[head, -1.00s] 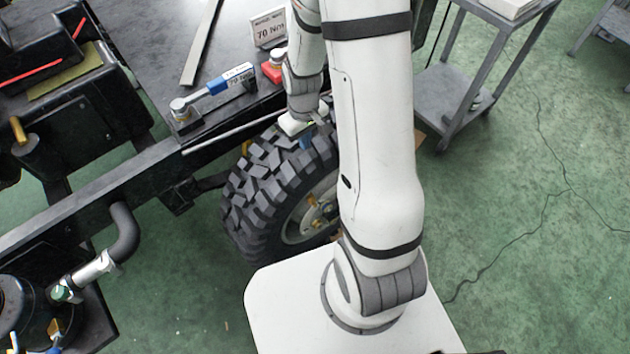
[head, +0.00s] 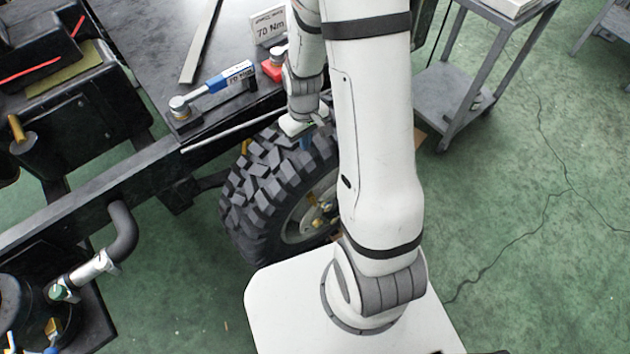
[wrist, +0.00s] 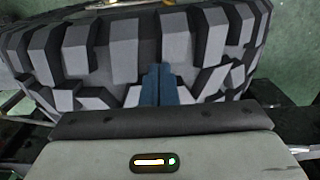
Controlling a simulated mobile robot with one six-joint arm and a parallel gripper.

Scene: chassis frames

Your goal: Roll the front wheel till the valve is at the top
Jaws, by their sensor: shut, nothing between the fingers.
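The front wheel (head: 262,188) is a black, knobbly tyre on a pale rim with brass-coloured parts at its hub. It stands upright beside the dark chassis frame, and my arm covers its right part. I cannot make out the valve. My gripper (head: 306,142) is at the top of the tyre. In the wrist view, the shut blue fingertips (wrist: 158,82) are in front of the tread blocks (wrist: 120,42), with nothing between them. I cannot tell for sure whether they touch the rubber.
A dark bench top (head: 150,40) holds a blue-handled torque wrench (head: 215,84), a "70 Nm" sign (head: 268,26) and a red item (head: 274,68). A grey trolley (head: 445,95) stands right of my arm. The green floor at the right is open.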

